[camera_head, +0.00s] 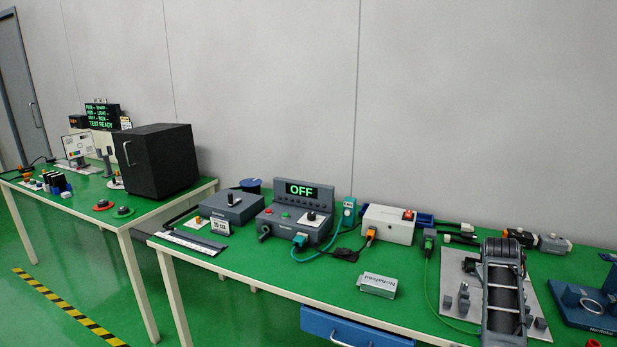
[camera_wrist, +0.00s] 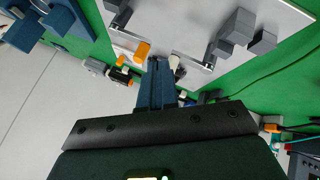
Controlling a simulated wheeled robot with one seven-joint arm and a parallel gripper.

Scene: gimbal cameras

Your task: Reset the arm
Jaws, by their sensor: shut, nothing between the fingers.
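In the wrist view my gripper (camera_wrist: 159,64) points away from the camera, its two slim blue-grey fingers together with nothing between them. It hangs over the green table near a light plate (camera_wrist: 185,25) that carries grey blocks (camera_wrist: 237,28). The same plate shows in the head view (camera_head: 454,266) at the right end of the table. A long dark ridged part stands in front of it there; I cannot tell whether it is my arm. The fingertips are not clear in the head view.
A blue stand (camera_head: 590,306) is to the right of the plate. Connectors (camera_head: 520,238) lie behind it. A white box (camera_head: 388,224), a grey console reading OFF (camera_head: 297,212) and a small labelled box (camera_head: 378,285) stand to the left. A black cabinet (camera_head: 155,160) is on the far table.

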